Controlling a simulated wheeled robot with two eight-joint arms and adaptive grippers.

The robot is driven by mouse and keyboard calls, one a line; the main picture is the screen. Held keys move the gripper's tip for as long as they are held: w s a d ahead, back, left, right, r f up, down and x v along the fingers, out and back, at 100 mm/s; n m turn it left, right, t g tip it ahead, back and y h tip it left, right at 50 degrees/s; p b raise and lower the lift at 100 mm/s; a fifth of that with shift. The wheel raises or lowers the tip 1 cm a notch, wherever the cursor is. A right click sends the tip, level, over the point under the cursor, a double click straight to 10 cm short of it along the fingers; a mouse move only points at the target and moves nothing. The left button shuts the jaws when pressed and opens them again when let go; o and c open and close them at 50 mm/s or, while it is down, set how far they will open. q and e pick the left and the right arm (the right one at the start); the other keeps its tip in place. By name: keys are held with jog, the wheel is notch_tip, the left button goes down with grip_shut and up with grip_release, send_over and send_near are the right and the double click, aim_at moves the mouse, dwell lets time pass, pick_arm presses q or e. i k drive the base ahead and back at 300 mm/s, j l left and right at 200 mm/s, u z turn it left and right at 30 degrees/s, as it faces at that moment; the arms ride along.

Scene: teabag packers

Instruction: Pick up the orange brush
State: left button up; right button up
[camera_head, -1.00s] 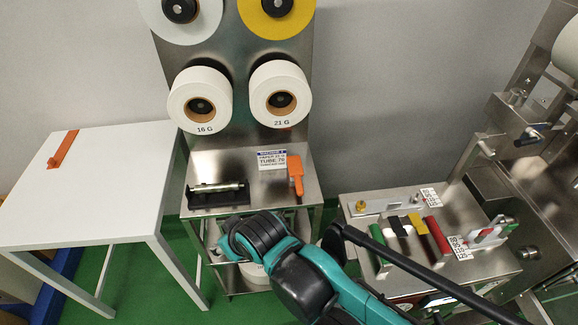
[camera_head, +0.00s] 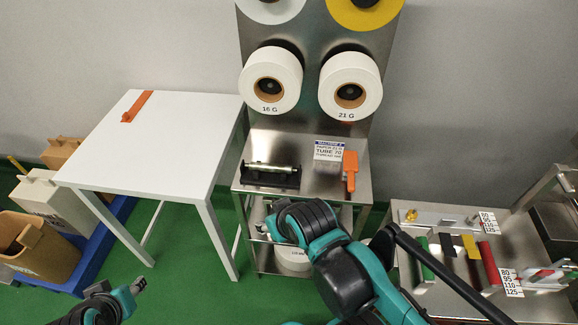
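A long flat orange piece (camera_head: 137,106) lies near the back edge of the white table (camera_head: 165,145) at the left. A second orange object (camera_head: 350,170), with a wide body and a narrower lower end, is at the right of the steel shelf (camera_head: 318,185). I cannot tell for sure which of the two is the brush. My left gripper (camera_head: 139,286) is at the bottom left, in front of and below the white table, well apart from both. Its fingers are too small to tell open from shut.
A black holder with a metal roller (camera_head: 270,175) and a printed sign (camera_head: 328,152) share the steel shelf, below large paper rolls (camera_head: 271,82). A bench with coloured bars (camera_head: 488,265) stands at the right. A brown bin (camera_head: 32,245) is at the left. Green floor shows between.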

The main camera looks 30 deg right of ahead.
aim_at(349, 164)
jog(key=j+z, duration=0.55)
jog(key=z, duration=0.25)
